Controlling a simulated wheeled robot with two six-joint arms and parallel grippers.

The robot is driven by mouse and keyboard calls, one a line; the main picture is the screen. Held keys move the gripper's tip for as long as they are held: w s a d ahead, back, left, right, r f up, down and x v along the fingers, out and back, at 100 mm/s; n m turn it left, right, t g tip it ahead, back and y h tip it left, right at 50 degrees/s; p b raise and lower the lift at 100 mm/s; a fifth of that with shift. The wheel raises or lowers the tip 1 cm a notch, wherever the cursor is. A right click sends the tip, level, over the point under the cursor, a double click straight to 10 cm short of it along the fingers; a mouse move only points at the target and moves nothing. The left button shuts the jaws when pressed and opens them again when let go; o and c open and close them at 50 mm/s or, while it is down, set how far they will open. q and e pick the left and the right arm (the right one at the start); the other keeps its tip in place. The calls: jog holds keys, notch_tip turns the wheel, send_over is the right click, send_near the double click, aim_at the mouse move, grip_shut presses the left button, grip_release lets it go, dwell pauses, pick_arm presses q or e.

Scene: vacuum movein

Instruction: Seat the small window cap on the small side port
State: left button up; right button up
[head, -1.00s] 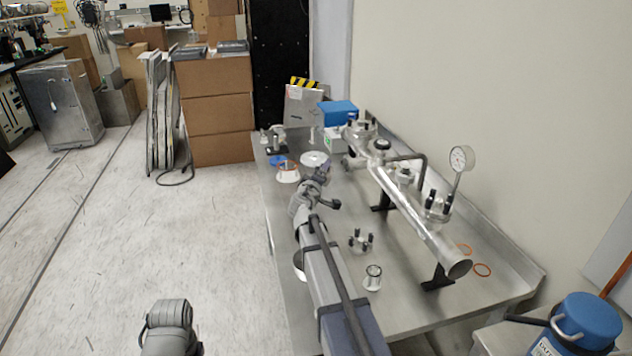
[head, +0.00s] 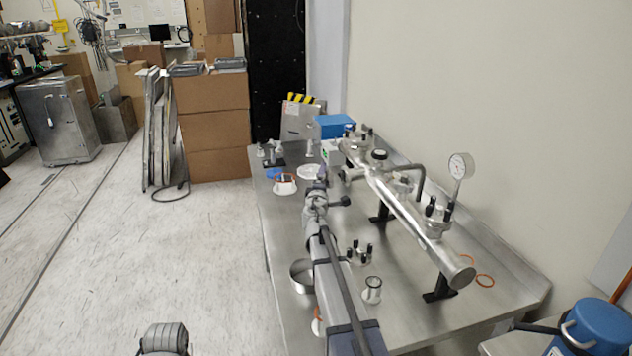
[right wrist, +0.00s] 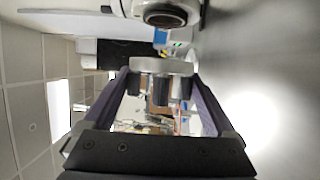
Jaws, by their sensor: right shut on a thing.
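My right gripper (head: 322,178) is over the far part of the steel table, just left of the chamber's side arm. In the right wrist view my right gripper (right wrist: 162,88) is shut on a grey disc-shaped piece, seemingly the small window cap (right wrist: 162,67), with dark stubs below it. A round port with a dark opening, seemingly the small side port (right wrist: 165,17), shows above the piece, apart from it in the picture. In the head view the side port (head: 350,173) is small and lies close right of the gripper. My left gripper is out of view.
The steel tube chamber (head: 415,215) with a gauge (head: 460,166) runs along the table. A blue box (head: 336,126) stands behind.

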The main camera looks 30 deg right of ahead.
jog(key=shift+s+d, duration=0.15)
jog(key=shift+d, duration=0.5)
jog(key=shift+s+d, duration=0.15)
jog(key=shift+d, duration=0.5)
jog(key=shift+s+d, duration=0.2)
jog(key=shift+d, duration=0.35)
dwell(1.2)
jog(key=o, duration=1.1)
jog(key=shift+o, duration=0.2)
jog(key=shift+a, duration=0.1)
jog(key=v, duration=0.7)
jog(key=shift+s+a, duration=0.2)
jog(key=shift+s, duration=0.1)
